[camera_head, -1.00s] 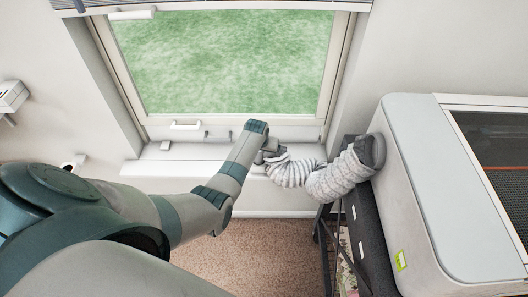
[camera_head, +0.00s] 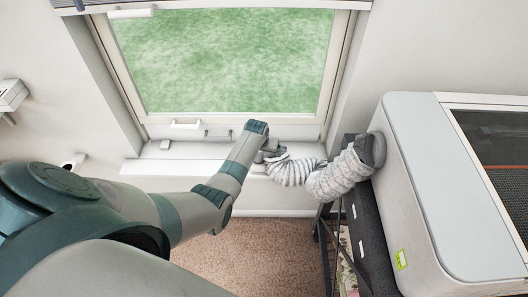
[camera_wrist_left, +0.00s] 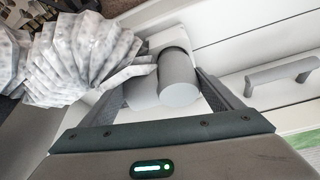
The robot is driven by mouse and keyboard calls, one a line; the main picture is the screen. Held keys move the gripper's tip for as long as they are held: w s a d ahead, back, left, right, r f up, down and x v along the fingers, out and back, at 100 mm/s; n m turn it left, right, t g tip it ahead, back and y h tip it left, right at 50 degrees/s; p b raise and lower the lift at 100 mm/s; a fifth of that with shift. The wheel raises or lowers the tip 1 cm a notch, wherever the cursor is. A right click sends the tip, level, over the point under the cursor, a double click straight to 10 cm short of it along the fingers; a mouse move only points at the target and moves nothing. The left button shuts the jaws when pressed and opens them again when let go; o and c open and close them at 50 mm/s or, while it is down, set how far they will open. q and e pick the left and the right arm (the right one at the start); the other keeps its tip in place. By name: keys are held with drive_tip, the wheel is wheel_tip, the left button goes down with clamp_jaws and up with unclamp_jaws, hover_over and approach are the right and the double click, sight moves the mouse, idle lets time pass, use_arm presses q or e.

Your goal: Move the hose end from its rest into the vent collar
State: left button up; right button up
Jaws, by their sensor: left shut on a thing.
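The pale grey corrugated hose (camera_head: 330,180) runs from a dark round outlet on the machine at the right to my left gripper (camera_head: 266,152) at the window ledge. In the left wrist view my left gripper (camera_wrist_left: 168,92) has its fingers closed around smooth grey cylindrical parts at the hose's end (camera_wrist_left: 177,78). The corrugated hose (camera_wrist_left: 85,55) bends away to the left there. The hand hides most of the grip in the head view. I cannot clearly pick out the vent collar in either view. My right gripper is not in view.
A small grey block (camera_head: 165,145) sits on the sill. The large grey machine (camera_head: 430,190) stands on a dark stand at the right. Carpeted floor (camera_head: 270,255) is open below.

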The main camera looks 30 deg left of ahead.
use_arm(q)
drive_tip(key=shift+f, duration=0.35)
idle(0.5)
drive_tip(key=shift+f+b, duration=0.35)
drive_tip(key=shift+f, duration=0.2)
idle(1.3)
drive_tip(key=shift+s+d+f, duration=0.1)
drive_tip(key=shift+s+f, duration=0.05)
drive_tip(key=shift+f, duration=0.05)
idle(0.9)
drive_tip(key=o, duration=1)
drive_tip(key=shift+r, duration=0.1)
drive_tip(key=shift+r+p, duration=0.45)
drive_tip(key=shift+p, duration=0.3)
drive_tip(key=shift+p+v, duration=3.05)
drive_tip(key=shift+p, duration=0.85)
drive_tip(key=shift+f, duration=0.1)
